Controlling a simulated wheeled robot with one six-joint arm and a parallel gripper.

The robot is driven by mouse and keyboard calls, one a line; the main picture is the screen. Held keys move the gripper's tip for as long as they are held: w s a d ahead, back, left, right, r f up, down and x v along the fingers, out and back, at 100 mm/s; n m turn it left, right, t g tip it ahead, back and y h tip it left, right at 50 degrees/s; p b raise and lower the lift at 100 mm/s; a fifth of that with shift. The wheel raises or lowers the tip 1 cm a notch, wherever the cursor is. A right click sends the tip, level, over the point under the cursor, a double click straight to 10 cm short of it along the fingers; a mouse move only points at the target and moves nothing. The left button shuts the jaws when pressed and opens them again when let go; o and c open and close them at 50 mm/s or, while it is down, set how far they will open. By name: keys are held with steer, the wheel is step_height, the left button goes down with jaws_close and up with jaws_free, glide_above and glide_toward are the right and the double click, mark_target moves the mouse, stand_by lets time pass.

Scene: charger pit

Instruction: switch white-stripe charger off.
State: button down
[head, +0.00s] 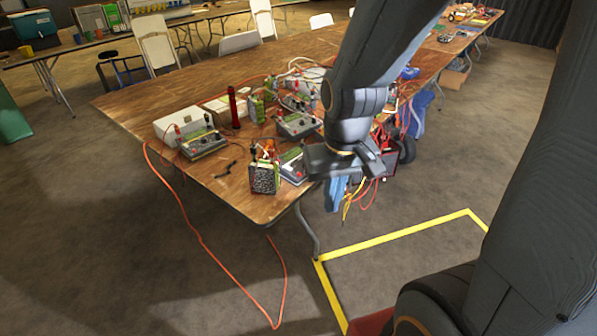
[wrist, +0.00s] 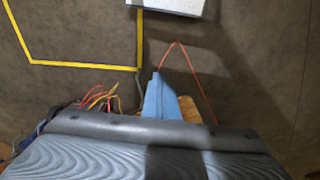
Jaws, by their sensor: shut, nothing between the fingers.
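Several grey chargers with green labels stand on the wooden table in the head view: one at the left (head: 203,143), one in the middle (head: 298,123), and one near the front corner (head: 294,165). Others behind are partly hidden by my arm. I cannot tell which charger has the white stripe, and the switches are too small to make out. My gripper (head: 336,194) is shut and empty, with blue fingers pointing down just beyond the table's front right edge, to the right of the front charger. The blue fingers also show in the wrist view (wrist: 158,98).
Batteries, one patterned (head: 264,178), stand beside the chargers on the table (head: 140,101). A dark red cylinder (head: 233,107) stands upright. An orange cable (head: 200,237) hangs to the floor. Red and yellow wires hang near my gripper. Yellow tape (head: 400,234) marks open floor in front.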

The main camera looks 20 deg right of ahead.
steer(key=m+t+y+p, duration=0.2)
steer(key=m+t+p, duration=0.3)
steer(key=m+t, duration=0.25)
glide_above(288, 168)
steer(key=s+d, duration=0.1)
steer(key=s, duration=0.1)
step_height(288, 168, down, 6)
steer(key=shift+s+d+f+n+t, duration=0.2)
steer(key=shift+n+t, duration=0.15)
steer(key=shift+f, duration=0.1)
steer(key=f+b, duration=0.3)
steer(key=f, duration=0.1)
steer(key=f+b, duration=0.4)
steer(key=shift+w+a+f, duration=0.15)
steer(key=shift+w+f, duration=0.05)
steer(key=shift+f, duration=0.1)
steer(key=shift+f, duration=0.1)
steer(key=shift+f, duration=0.3)
